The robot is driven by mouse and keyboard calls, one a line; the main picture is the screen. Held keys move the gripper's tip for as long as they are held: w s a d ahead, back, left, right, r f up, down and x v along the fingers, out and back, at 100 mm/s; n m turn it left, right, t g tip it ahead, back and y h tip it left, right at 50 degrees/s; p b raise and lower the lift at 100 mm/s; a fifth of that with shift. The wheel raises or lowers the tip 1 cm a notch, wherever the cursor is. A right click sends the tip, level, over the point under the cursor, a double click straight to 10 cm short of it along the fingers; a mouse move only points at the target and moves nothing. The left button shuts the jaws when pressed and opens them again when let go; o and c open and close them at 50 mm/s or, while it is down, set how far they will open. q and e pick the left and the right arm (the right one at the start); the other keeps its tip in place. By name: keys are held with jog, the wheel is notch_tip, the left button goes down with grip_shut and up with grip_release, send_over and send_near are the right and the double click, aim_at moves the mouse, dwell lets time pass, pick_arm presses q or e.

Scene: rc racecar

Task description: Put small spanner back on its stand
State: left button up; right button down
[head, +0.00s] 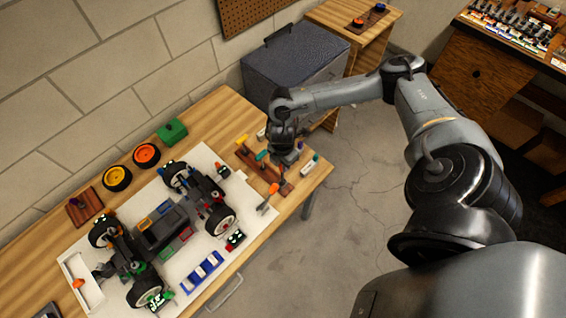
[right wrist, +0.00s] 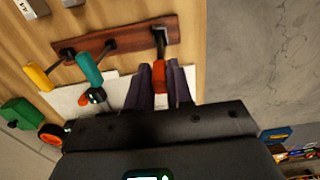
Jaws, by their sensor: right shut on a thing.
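The small spanner (right wrist: 159,74), a grey-headed tool with a red-orange handle, is between the fingers of my right gripper (right wrist: 158,69) in the right wrist view. The gripper is shut on its handle. The spanner's head overlaps the right end of the wooden stand (right wrist: 130,41); I cannot tell whether it rests there. A yellow-handled and a teal-handled tool (right wrist: 89,68) are at the stand's other places. In the head view my right gripper (head: 285,157) is over the stand (head: 249,158) and hides part of it. My left gripper is not in view.
A racecar (head: 160,232) stands on a white mat left of the stand. An orange-handled tool (head: 268,200) and a white-and-green bottle-like item (head: 309,166) are near the table's right edge. A green box (head: 171,132) and loose wheels are at the back. Floor lies open to the right.

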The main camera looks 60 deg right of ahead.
jog(key=shift+f+b, duration=0.45)
jog(key=shift+f, duration=0.4)
jog(key=c, duration=0.9)
grip_release()
jog(key=shift+r, duration=0.15)
notch_tip(320, 180, up, 10)
jog(key=shift+f, duration=0.2)
jog(key=shift+r, duration=0.5)
